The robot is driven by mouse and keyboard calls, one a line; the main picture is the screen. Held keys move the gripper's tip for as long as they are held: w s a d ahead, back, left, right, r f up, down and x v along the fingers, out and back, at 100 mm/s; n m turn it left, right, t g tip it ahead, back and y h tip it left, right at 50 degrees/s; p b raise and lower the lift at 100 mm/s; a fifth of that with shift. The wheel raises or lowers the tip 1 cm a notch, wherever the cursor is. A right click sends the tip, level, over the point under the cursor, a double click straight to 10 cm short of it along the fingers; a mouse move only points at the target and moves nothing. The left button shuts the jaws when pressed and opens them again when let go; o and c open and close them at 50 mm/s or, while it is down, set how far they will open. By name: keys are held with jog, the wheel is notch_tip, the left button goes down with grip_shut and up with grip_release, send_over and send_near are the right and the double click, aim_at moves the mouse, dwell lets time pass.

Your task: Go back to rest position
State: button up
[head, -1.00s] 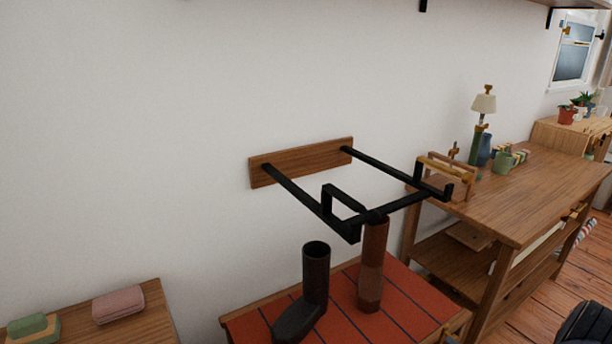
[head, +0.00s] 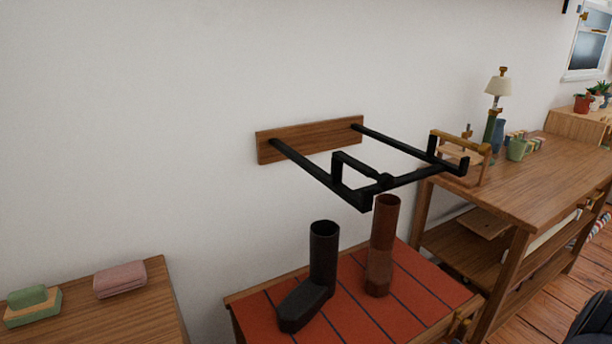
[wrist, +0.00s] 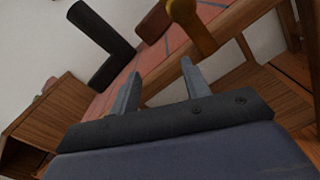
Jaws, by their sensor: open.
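My gripper (wrist: 158,92) shows in the wrist view with its two grey fingers apart and nothing between them. Past the fingertips are the edge of the red-topped bench and a brass-coloured fitting (wrist: 190,25). In the head view a small dark part of my arm shows at the lower right edge; the gripper itself cannot be made out there. A black boot (head: 312,280) and a brown boot (head: 382,248) stand upright on the red striped bench top (head: 350,320). The black boot also shows tilted in the wrist view (wrist: 100,45).
A black wall rack (head: 325,180) on a wooden board juts out above the boots. A wooden workbench (head: 540,195) with a lamp (head: 498,85) and mugs stands at the right. A side table (head: 110,310) with pink (head: 120,279) and green blocks is at the left.

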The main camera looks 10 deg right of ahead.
jog(key=f+n+b, duration=0.1)
jog(key=s+f+n+b, duration=0.1)
jog(key=n+b, duration=0.2)
jog(key=n, duration=0.1)
jog(key=shift+s+a+f, duration=0.1)
jog(key=shift+s+f, duration=0.15)
jog(key=shift+f, duration=0.15)
